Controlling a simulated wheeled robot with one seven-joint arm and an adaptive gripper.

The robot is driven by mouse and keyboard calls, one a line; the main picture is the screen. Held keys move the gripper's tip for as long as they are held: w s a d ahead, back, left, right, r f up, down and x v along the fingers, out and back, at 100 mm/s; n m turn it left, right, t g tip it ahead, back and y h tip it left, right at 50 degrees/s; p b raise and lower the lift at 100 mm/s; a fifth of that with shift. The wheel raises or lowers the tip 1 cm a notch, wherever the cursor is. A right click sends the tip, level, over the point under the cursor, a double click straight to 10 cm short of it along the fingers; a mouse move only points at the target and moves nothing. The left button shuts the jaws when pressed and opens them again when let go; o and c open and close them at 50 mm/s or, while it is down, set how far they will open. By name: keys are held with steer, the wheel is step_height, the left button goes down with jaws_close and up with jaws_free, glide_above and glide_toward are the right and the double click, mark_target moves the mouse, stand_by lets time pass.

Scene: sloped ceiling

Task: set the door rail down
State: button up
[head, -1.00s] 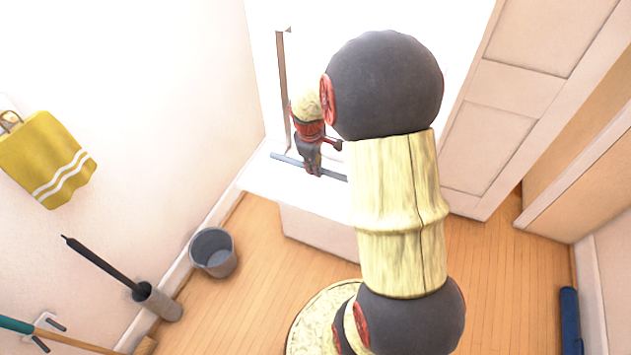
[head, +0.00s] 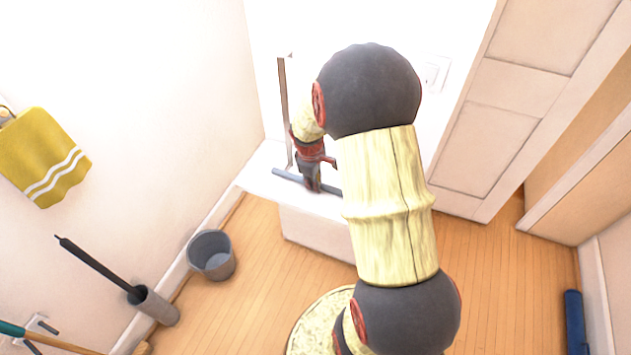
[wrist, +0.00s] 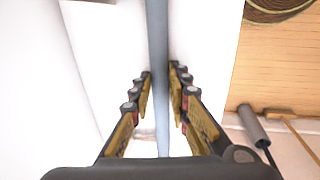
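The door rail, a long thin grey-blue bar (head: 287,175), lies crosswise in my gripper (head: 311,188) over the white ledge at the back of the head view. Its right part is hidden behind my arm. In the wrist view, the rail (wrist: 157,35) runs lengthwise between the two fingers of my gripper (wrist: 160,72), which are closed in on both its sides. My gripper points down. The rail is at or close above the ledge top; I cannot tell whether it touches.
The white ledge (head: 262,182) adjoins the back wall, with a brown upright strip (head: 283,110) behind it. A grey bin (head: 212,255), a brush holder (head: 157,307) and a yellow towel (head: 42,155) are at left. A panelled door (head: 490,130) stands at right. Floor between is clear.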

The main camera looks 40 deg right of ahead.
steer(key=o, duration=0.5)
steer(key=shift+c, duration=0.2)
steer(key=a+r+t+p, duration=0.1)
steer(key=a+r+p, duration=0.15)
steer(key=r, duration=0.65)
steer(key=a+r+p, duration=0.1)
steer(key=a+r, duration=0.3)
steer(key=r, duration=0.5)
steer(key=s+a+r+m+t, duration=0.1)
steer(key=s+a+r, duration=0.3)
steer(key=a, duration=0.3)
steer(key=s+a+r+m+t+y, duration=0.1)
steer(key=s+a+r+m, duration=0.1)
steer(key=s+a+r, duration=0.3)
steer(key=s+a+r+m+t+y, duration=0.1)
steer(key=s+a+r, duration=0.3)
steer(key=a, duration=0.5)
steer(key=shift+s+r+t, duration=0.35)
steer(key=shift+s+t, duration=0.05)
steer(key=shift+s, duration=0.5)
